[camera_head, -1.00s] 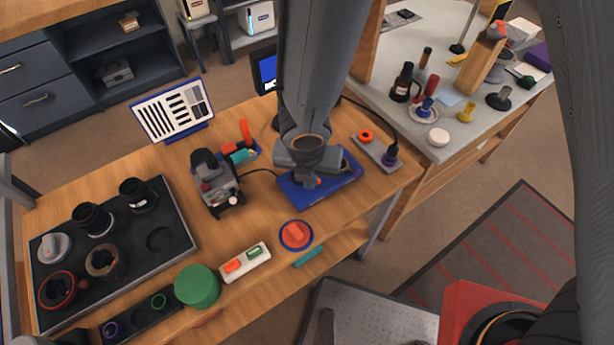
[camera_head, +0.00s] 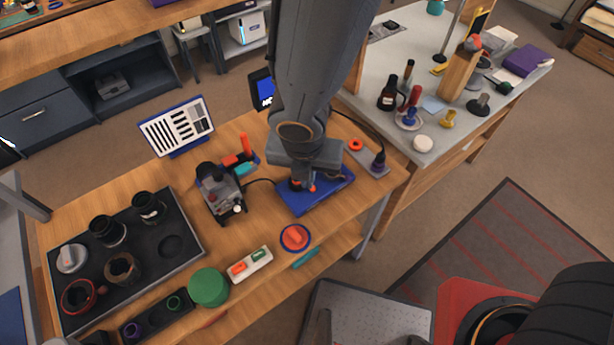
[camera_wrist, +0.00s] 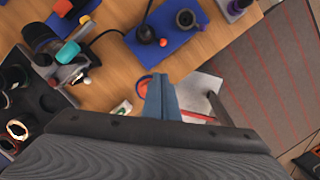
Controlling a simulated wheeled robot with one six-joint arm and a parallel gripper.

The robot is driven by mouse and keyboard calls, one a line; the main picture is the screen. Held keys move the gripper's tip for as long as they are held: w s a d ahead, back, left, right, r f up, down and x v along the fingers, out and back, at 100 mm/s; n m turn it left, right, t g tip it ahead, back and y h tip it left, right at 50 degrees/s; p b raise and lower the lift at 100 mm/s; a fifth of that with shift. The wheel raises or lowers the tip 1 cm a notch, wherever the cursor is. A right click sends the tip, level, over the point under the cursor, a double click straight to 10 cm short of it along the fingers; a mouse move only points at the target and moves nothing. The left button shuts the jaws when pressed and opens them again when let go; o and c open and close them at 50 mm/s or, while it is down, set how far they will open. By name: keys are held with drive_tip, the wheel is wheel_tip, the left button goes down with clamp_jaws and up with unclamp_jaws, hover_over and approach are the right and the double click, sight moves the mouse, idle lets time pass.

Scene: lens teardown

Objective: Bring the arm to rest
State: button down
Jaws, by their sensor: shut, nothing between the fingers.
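My gripper (camera_head: 301,184) hangs over the blue mat on the wooden bench in the head view, with my grey arm coming down from the top. In the wrist view its fingers (camera_wrist: 163,98) are together at the lower middle and hold nothing. The blue mat (camera_head: 318,200) lies below the gripper in the head view and is partly hidden by it. In the wrist view the blue mat (camera_wrist: 172,42) is ahead of the fingers, with a dark ring-shaped part (camera_wrist: 186,19) on it.
A black tray (camera_head: 190,246) with several lens parts is on the left. A small clamp device (camera_head: 221,192), a green round lid (camera_head: 208,287) and a red knob on a blue disc (camera_head: 295,238) stand near the mat. A grey-topped table (camera_head: 440,150) with bottles is on the right.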

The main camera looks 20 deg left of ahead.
idle(0.5)
drive_tip(key=w+d+m+b, duration=0.6)
drive_tip(key=w+d+m, duration=0.3)
drive_tip(key=d+m, duration=0.65)
drive_tip(key=d+m+g+b, duration=0.1)
drive_tip(key=d+m+b, duration=0.4)
drive_tip(key=d+m, duration=1)
drive_tip(key=w+m, duration=0.1)
drive_tip(key=m, duration=0.6)
drive_tip(key=shift+d+f, duration=0.2)
drive_tip(key=shift+d, duration=0.15)
